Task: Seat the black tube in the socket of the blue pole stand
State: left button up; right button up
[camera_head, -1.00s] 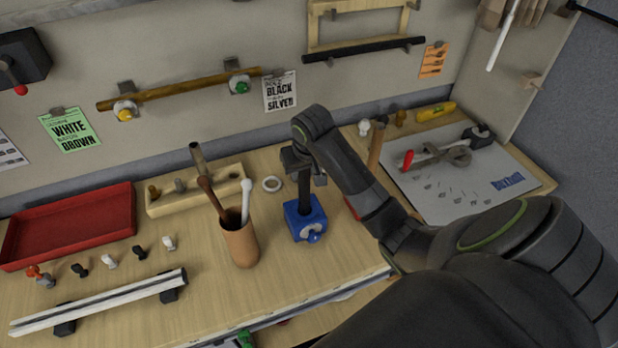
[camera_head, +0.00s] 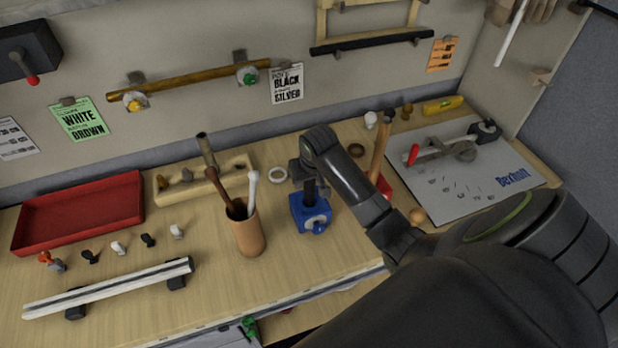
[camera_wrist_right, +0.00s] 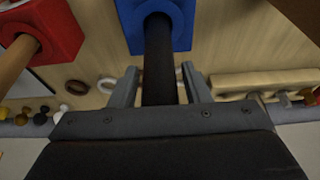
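The blue pole stand (camera_head: 311,214) stands on the table near the middle of the head view, with a round blue knob on its front. The black tube (camera_head: 310,191) is upright, its lower end in the stand's socket; how deep it sits is hidden. My right gripper (camera_head: 307,174) is around the tube just above the stand. In the right wrist view the tube (camera_wrist_right: 158,65) runs between the fingers (camera_wrist_right: 160,74) into the blue stand (camera_wrist_right: 185,22). Narrow gaps show between the tube and both fingers, so the gripper looks open. My left gripper is out of view.
Left of the stand are a tan cup (camera_head: 248,234) with sticks and a white ring (camera_head: 277,176). A red stand (camera_head: 383,186) with a wooden pole is close on the right. A red tray (camera_head: 80,212) and a white rail (camera_head: 108,287) lie left.

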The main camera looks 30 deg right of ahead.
jog(key=shift+o, duration=0.4)
jog(key=d+v, duration=0.1)
jog(key=v, duration=1.1)
jog(key=shift+a+r, duration=0.2)
jog(key=shift+a, duration=0.3)
jog(key=shift+s+f, duration=0.15)
